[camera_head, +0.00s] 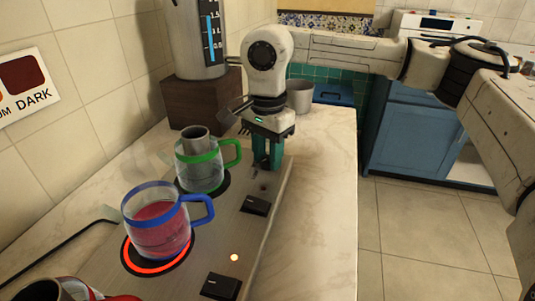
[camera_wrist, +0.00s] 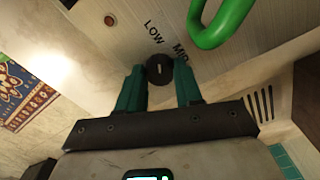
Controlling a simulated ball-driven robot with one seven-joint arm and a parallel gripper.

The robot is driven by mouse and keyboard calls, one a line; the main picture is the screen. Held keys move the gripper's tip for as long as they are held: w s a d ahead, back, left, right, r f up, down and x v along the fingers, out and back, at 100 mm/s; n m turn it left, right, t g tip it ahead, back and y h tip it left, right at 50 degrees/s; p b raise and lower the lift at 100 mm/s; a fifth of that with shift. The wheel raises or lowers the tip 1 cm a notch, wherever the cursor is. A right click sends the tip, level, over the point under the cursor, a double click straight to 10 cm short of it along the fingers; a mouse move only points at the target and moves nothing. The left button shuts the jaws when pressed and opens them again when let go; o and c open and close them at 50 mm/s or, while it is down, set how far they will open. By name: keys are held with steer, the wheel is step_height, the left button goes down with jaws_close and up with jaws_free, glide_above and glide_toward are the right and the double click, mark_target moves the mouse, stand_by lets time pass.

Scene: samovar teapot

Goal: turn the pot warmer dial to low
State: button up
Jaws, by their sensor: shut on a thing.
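The pot warmer (camera_head: 200,235) is a long metal plate along the counter with two round burners. Its dial (camera_wrist: 160,69) is a round black knob with a short pale mark, seen in the wrist view beside the printed words LOW and MID. The mark looks upright in that view; which setting it points to, I cannot tell for sure. My gripper (camera_head: 267,160) points down at the far end of the warmer. Its green fingers (camera_wrist: 160,85) are shut on the dial, one on each side. The dial is hidden behind the fingers in the head view.
A green-handled glass pot (camera_head: 205,170) stands on the far burner, close to my gripper. A blue-handled pot of red liquid (camera_head: 158,228) stands on the glowing near burner. Black switches (camera_head: 256,205) line the warmer's right side. Counter to the right (camera_head: 325,190) is clear.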

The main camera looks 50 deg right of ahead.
mark_target(267, 158)
stand_by(0.4)
steer(key=o, duration=1)
step_height(267, 158, up, 11)
steer(key=shift+f+p, duration=0.1)
steer(key=shift+p, duration=0.6)
